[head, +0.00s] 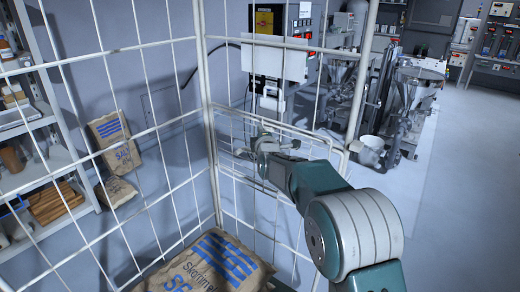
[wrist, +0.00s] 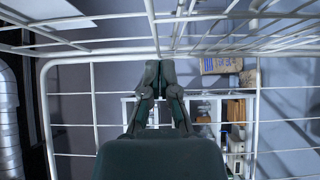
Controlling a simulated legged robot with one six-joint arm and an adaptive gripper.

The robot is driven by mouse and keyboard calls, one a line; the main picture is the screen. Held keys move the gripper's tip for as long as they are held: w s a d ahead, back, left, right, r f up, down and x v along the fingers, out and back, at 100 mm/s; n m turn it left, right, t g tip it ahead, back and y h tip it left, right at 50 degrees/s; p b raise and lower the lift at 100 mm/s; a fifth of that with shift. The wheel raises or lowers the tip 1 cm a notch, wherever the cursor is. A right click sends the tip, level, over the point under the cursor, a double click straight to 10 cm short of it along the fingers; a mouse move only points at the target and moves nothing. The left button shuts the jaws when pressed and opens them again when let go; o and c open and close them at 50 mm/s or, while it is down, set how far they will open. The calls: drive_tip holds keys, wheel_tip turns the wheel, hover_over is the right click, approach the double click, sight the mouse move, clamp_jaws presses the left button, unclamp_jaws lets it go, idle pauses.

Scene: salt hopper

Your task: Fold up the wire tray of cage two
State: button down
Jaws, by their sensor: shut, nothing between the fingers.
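A white wire cage (head: 207,105) stands close in front of me in the head view; I see no number on it. A wire panel with a rounded frame (head: 345,165), perhaps the tray, hangs roughly upright at its right side. In the wrist view a white frame (wrist: 92,60) with rounded corners spans the picture, and more wire mesh slopes above it. My gripper (head: 265,145) is at the upper part of this panel. In the wrist view my gripper (wrist: 158,68) is shut and empty, its tips overlapping the top bar. I cannot tell whether they touch it.
A paper salt sack (head: 205,265) lies low in front of me, behind the wires. More sacks (head: 115,140) lean by the wall beside a shelf (head: 55,165) on the left. A control box (head: 280,55) and machinery (head: 405,100) stand behind. Open floor (head: 470,200) lies to the right.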

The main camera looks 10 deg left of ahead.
drive_tip(key=s+d+r+m+g+h, duration=0.2)
drive_tip(key=s+d+m, duration=0.3)
drive_tip(key=s+d, duration=0.6)
drive_tip(key=s+d+r+m+g+h, duration=0.25)
drive_tip(key=s+d+m, duration=0.25)
drive_tip(key=s+d, duration=0.6)
drive_tip(key=s+d+f+m+g, duration=0.2)
drive_tip(key=s+d+m, duration=0.2)
drive_tip(key=s, duration=0.4)
drive_tip(key=s+d+f+m+g+h, duration=0.1)
drive_tip(key=s+d+f+m+g, duration=0.1)
drive_tip(key=s, duration=0.7)
drive_tip(key=s+d+f+m+g+h, duration=0.1)
drive_tip(key=s+d+f+m+g, duration=0.1)
drive_tip(key=s+d+m, duration=0.4)
drive_tip(key=s+d+f, duration=0.1)
drive_tip(key=s, duration=0.2)
drive_tip(key=shift+f+m, duration=0.15)
drive_tip(key=shift+m, duration=0.15)
drive_tip(key=shift+g+h, duration=0.25)
